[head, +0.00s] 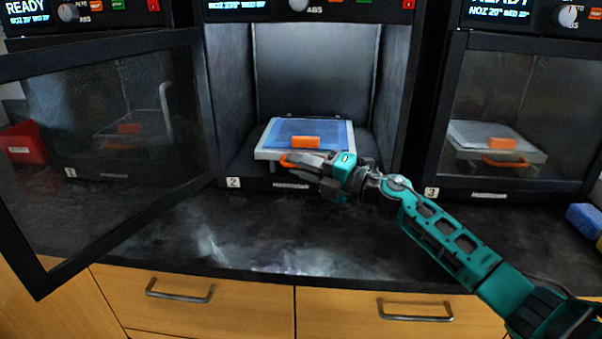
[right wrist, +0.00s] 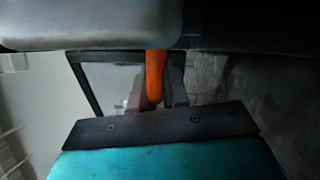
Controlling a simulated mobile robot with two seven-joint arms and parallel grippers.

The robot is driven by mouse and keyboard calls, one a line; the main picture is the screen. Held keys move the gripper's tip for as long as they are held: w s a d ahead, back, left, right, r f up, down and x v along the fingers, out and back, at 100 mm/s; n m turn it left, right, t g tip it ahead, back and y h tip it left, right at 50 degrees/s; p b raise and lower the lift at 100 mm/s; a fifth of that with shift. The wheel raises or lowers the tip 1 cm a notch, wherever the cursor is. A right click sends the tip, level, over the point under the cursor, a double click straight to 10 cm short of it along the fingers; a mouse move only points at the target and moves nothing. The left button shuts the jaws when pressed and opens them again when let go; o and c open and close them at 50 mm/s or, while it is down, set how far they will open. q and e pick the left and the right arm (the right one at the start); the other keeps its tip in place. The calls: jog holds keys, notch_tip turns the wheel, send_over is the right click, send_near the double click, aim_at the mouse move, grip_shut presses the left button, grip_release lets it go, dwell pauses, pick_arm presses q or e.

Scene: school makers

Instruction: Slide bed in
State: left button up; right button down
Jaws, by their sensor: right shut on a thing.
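The bed (head: 262,154) is a pale plate with a blue top and an orange block on it. It sits inside the middle printer (head: 312,70), the one marked 2, near its front opening. The bed has an orange handle (head: 290,161) at its front edge; the handle also shows in the right wrist view (right wrist: 155,75). My right gripper (head: 302,162) comes in from the right and is shut on the handle. Its fingers hide part of the bed's front edge. My left gripper is not in view.
The middle printer's dark glass door (head: 120,120) stands swung open to the left. Printer 3 (head: 510,110) at the right is closed with a similar bed inside. The dark counter (head: 200,235) in front is clear. A blue object (head: 584,219) lies at the right edge.

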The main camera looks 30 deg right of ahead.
jog(key=shift+w+d, duration=0.25)
jog(key=shift+w, duration=0.05)
